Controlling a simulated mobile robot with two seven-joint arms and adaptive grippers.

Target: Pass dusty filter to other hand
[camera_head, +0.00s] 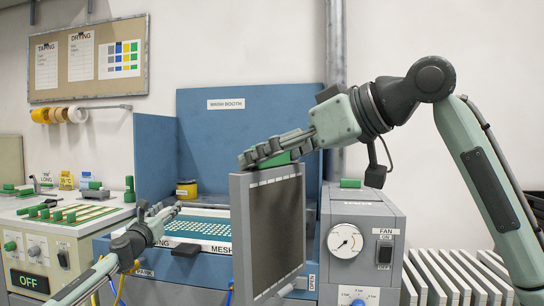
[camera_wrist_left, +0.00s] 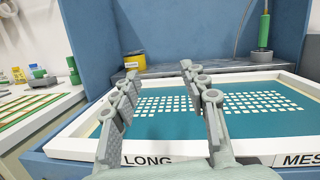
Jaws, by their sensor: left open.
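The dusty filter (camera_head: 275,235) is a flat panel with a grey frame and a dark brown face. It stands upright in front of the wash booth in the head view, with a green grip (camera_head: 282,158) on its top edge. My right gripper (camera_head: 268,152) comes down from the right and is shut at that green grip; its fingers partly hide the grip. My left gripper (camera_head: 168,210) is open and empty, to the left of the filter and apart from it. In the left wrist view its spread fingers (camera_wrist_left: 160,75) hang over the mesh screen, and the filter is not visible.
The blue wash booth (camera_head: 210,120) holds a white-framed mesh screen (camera_wrist_left: 280,148) and a yellow jar (camera_head: 187,189). The fan box (camera_head: 370,230) with a gauge stands right of the filter. A control bench (camera_head: 25,240) is at left. Pale panels (camera_head: 455,275) are racked at right.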

